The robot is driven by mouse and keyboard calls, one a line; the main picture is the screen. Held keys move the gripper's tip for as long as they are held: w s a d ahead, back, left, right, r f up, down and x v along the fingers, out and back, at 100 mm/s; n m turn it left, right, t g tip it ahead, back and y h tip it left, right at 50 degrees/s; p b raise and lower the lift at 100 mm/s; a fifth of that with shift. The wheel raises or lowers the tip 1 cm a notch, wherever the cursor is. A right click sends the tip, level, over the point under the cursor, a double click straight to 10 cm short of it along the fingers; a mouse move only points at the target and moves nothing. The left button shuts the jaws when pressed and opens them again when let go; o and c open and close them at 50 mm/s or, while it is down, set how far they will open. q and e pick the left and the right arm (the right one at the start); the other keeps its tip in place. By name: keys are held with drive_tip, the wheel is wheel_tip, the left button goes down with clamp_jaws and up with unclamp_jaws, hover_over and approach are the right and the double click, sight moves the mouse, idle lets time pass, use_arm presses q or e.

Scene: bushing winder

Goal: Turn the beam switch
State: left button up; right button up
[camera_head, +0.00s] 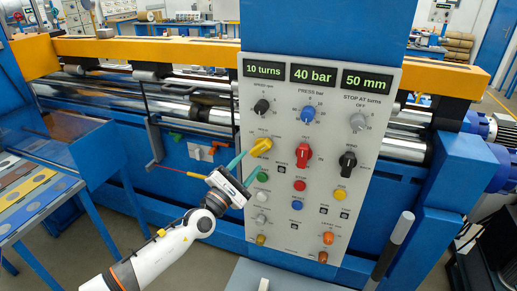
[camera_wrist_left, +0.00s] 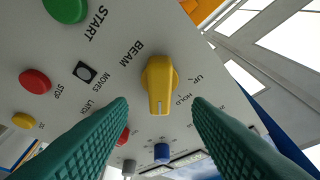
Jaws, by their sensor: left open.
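The beam switch is a yellow knob (camera_head: 261,147) on the left side of the grey control panel (camera_head: 330,228). My left gripper (camera_head: 249,163) reaches in from the lower left, close to the knob. In the left wrist view its green fingers (camera_wrist_left: 158,112) are open, one on each side of the knob's lower end, with clear gaps. Nothing is between them in grip. My right gripper is not in view.
Around the switch are a black knob (camera_head: 262,106), a red knob (camera_head: 303,155), a green button (camera_head: 263,177) and a red stop button (camera_head: 299,186). Three displays top the panel. Steel rollers and a blue frame lie behind. A table (camera_head: 56,199) stands left.

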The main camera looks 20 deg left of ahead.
sight(259, 151)
use_arm(q)
drive_tip(key=x, duration=0.6)
drive_tip(key=shift+f, duration=0.1)
drive_tip(key=shift+s, duration=0.1)
drive_tip(key=shift+c, duration=0.5)
drive_tip(key=c, duration=0.9)
